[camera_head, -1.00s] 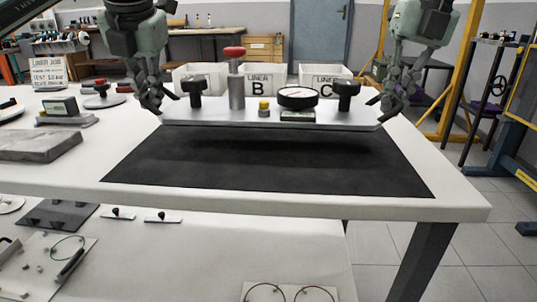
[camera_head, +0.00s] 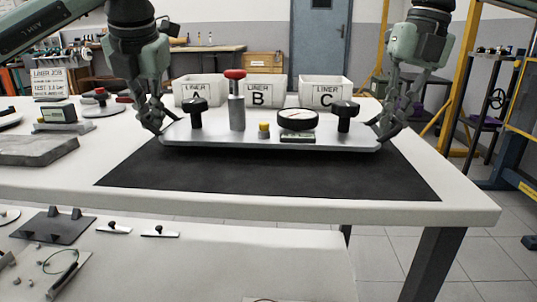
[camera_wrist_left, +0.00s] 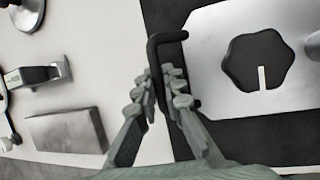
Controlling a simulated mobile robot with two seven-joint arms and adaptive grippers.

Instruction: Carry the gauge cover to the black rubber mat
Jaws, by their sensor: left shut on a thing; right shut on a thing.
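The gauge cover (camera_head: 210,136) is a flat silver plate carrying two black star knobs, a round gauge, a yellow button and a red-topped post. It is level over the far part of the black rubber mat (camera_head: 270,180), with a thin dark shadow under its front edge; I cannot tell whether it touches. My left gripper (camera_head: 160,128) is shut on its left end handle, and my right gripper (camera_head: 382,132) on its right end. In the left wrist view, my left gripper's fingers (camera_wrist_left: 166,90) close around a black bar handle (camera_wrist_left: 155,58) beside the plate (camera_wrist_left: 212,75).
White bins lettered A (camera_head: 199,90), B (camera_head: 262,92) and C (camera_head: 325,93) stand behind the cover. A grey block (camera_head: 38,149) and small instruments are on the table's left. The mat's front part is clear. A lower bench (camera_head: 200,265) is in front.

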